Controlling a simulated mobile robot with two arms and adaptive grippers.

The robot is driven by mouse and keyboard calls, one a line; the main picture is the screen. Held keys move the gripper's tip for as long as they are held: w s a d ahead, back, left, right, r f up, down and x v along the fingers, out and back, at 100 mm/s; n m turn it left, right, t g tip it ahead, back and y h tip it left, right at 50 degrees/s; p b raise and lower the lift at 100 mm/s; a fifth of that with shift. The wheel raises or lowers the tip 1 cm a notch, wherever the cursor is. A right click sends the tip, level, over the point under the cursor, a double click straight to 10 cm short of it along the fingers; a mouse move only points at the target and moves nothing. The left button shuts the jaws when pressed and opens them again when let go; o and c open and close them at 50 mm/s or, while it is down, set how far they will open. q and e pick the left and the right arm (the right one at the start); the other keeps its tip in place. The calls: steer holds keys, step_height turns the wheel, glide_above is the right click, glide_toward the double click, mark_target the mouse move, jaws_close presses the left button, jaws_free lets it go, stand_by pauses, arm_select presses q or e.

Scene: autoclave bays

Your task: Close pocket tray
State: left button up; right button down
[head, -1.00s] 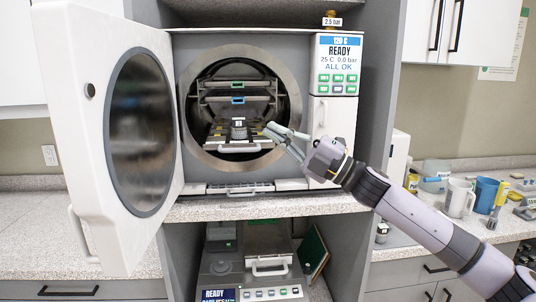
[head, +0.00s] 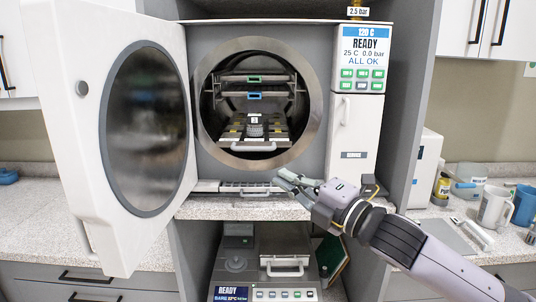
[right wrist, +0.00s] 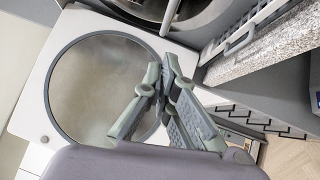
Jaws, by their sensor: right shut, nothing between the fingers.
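A shallow pocket tray (head: 232,187) with small compartments and a front handle sits low in the autoclave's front, below the round chamber. It also shows at the upper right of the right wrist view (right wrist: 262,26). It appears to stick out slightly from the front; how far is hard to tell. My right gripper (head: 279,178) is shut and empty, just right of the tray's handle in the head view. I see no clear contact. In the right wrist view its fingers (right wrist: 163,72) are together, in front of the open door. My left gripper is not in view.
The round autoclave door (head: 148,130) stands open at the left. Inside the chamber, a rack tray (head: 253,147) with a handle carries a small item. A granite counter edge (head: 240,209) runs below the pocket tray. Mugs (head: 494,205) stand on the right counter.

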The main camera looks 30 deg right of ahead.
steer(key=p, duration=0.3)
glide_toward(251, 148)
steer(key=a, duration=0.3)
steer(key=w, duration=0.1)
steer(key=w+d+p, duration=0.2)
steer(key=w, duration=0.1)
steer(key=shift+w+d+r, duration=0.1)
steer(key=shift+r, duration=0.2)
steer(key=shift+r, duration=0.1)
